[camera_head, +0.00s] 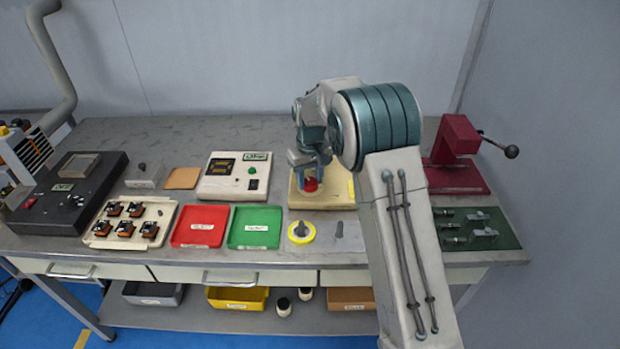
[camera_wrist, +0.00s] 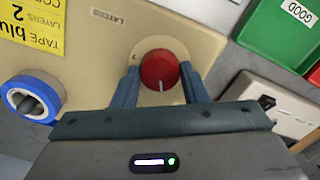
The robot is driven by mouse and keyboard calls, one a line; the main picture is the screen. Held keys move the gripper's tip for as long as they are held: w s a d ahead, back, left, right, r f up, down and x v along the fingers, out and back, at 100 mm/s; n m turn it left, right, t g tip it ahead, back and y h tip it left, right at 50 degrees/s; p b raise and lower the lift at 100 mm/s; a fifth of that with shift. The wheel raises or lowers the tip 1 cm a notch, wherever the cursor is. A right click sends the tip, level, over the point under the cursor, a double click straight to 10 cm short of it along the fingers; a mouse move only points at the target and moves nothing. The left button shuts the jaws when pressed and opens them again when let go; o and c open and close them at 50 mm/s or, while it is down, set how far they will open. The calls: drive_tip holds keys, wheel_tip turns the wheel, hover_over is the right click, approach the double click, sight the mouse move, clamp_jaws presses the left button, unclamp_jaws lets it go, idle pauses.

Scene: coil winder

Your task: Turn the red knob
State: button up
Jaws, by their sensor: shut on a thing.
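The red knob (camera_wrist: 159,70) sits on the cream panel of the coil winder (camera_wrist: 105,48), with a white pointer line on its face aimed toward the bottom of the wrist view. My gripper (camera_wrist: 160,85) has one finger on each side of the knob and is shut on it. In the head view the red knob (camera_head: 310,184) shows just under my gripper (camera_head: 309,172). My arm hides part of the winder's panel (camera_head: 335,190) there. The word "LAYERS" is printed beside the knob.
A blue tape roll (camera_wrist: 32,98) and a yellow label (camera_wrist: 32,22) are on the panel. The green tray (camera_head: 254,228) and red tray (camera_head: 201,227) lie to the left. A yellow tape roll (camera_head: 301,232) lies in front. A maroon press (camera_head: 457,155) stands right.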

sight(310, 181)
drive_tip(key=m, duration=0.5)
drive_tip(key=shift+m, duration=0.3)
drive_tip(key=m, duration=0.5)
drive_tip(key=shift+m, duration=0.3)
drive_tip(key=o, duration=1)
drive_tip(key=shift+a, duration=0.1)
wheel_tip(310, 181, up, 14)
drive_tip(key=shift+f, duration=0.1)
